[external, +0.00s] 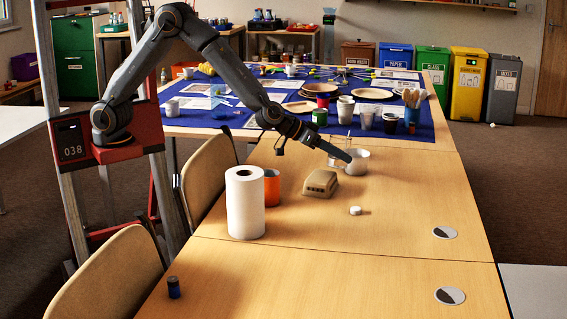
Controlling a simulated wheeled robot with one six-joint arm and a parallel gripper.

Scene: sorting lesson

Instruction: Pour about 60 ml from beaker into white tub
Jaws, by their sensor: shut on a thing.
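The beaker (333,160) looks like a small clear glass on the wooden table, partly hidden by my gripper. The white tub (359,163) stands just to its right, and the two overlap in this view. My gripper (340,153) reaches down from the upper left, its fingers across the beaker, and is shut on it. The beaker looks about upright. I cannot tell whether it rests on the table or hangs just above it. The liquid level in the beaker and the tub's contents are too small to see.
A beige box-like thing (320,183) and a white cap (355,210) lie nearer. A paper towel roll (245,204) and an orange cup (271,187) stand left. A blue-clothed table (230,118) with crockery is behind. The table's right side is mostly clear.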

